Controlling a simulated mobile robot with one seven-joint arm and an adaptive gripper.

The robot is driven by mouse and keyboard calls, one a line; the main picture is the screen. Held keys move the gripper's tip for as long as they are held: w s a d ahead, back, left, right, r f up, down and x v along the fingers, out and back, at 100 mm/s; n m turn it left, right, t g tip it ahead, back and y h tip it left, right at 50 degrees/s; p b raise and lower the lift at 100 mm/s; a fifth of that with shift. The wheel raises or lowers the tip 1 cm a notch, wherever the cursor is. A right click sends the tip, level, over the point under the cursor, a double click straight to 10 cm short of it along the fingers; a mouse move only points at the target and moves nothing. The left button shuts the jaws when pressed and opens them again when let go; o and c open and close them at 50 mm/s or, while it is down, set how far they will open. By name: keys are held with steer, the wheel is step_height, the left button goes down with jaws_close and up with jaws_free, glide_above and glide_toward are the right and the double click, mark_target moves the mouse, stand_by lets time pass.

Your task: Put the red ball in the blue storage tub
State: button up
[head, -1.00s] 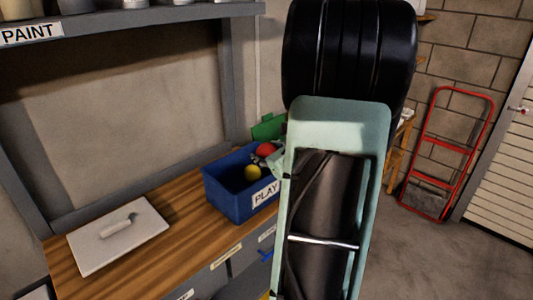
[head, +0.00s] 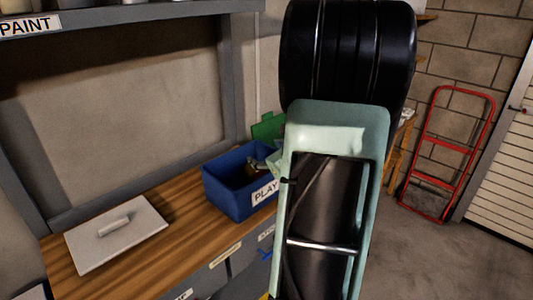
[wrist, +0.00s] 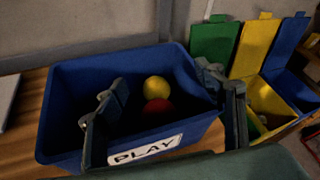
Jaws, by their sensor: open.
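The blue storage tub (head: 226,205), marked PLAY, stands on the wooden worktop and is open at the top. It also fills the middle of the wrist view (wrist: 62,120). The red ball (wrist: 158,105) is inside the tub, touching or very close to a yellow ball (wrist: 156,87). My gripper (wrist: 162,78) is open, its two fingers apart over the tub with the balls seen between them. No finger appears to hold the red ball. In the head view my arm covers the tub's right side, and neither ball can be made out.
A pale lid with a handle (head: 116,229) lies on the worktop (head: 178,228) left of the tub. Bins with green (wrist: 212,44), yellow (wrist: 256,46) and blue (wrist: 287,42) lids stand right of it. A red hand truck (head: 445,150) leans at the far wall.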

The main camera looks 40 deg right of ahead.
steer(key=shift+r, duration=0.1)
steer(key=r+p+v, duration=0.1)
steer(key=p+v, duration=0.1)
steer(key=v, duration=1)
steer(key=shift+w, duration=0.1)
